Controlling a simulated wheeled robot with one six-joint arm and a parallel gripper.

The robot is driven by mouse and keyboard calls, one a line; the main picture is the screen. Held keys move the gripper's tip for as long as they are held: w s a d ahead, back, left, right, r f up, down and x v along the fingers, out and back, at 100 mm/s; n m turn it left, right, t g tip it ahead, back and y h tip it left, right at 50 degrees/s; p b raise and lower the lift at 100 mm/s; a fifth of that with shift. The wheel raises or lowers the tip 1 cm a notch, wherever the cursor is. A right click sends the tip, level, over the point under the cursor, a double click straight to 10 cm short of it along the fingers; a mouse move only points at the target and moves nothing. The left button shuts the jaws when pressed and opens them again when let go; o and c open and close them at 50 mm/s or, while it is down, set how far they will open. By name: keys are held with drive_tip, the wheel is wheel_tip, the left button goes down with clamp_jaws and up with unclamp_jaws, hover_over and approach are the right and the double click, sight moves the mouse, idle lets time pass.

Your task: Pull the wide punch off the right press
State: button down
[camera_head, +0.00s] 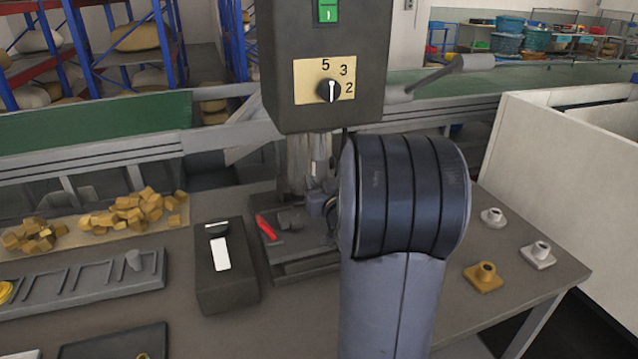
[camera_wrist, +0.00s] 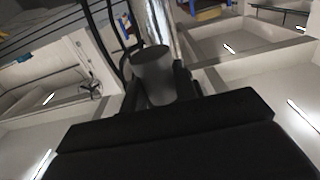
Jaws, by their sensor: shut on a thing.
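The press has a dark head (camera_head: 285,95) with a numbered dial, a shiny ram (camera_head: 320,165) and a base plate (camera_head: 300,267) on the bench. In the wrist view the wide punch (camera_wrist: 153,75) is a grey cylinder between the dark fingers of my gripper (camera_wrist: 156,88). The gripper is shut on it. The shiny ram (camera_wrist: 158,22) shows just beyond the punch; I cannot tell whether they touch. In the head view my forearm hides most of the gripper and the punch.
A red-handled piece (camera_head: 266,228) lies on the press base. A dark box (camera_head: 225,290) stands left of it, beside a slotted rack (camera_head: 80,290) and tan blocks (camera_head: 130,210). Flanged fittings (camera_head: 483,277) stand at the right. A lever (camera_head: 430,77) sticks out from the press head.

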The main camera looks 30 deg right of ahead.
drive_tip(key=shift+f, duration=0.3)
drive_tip(key=shift+f+b, duration=0.35)
drive_tip(key=shift+b, duration=0.2)
drive_tip(key=shift+f, duration=0.25)
drive_tip(key=shift+s+a+f, duration=0.1)
drive_tip(key=shift+s, duration=0.25)
drive_tip(key=v, duration=1.3)
drive_tip(key=shift+r, duration=0.3)
drive_tip(key=shift+s, duration=0.1)
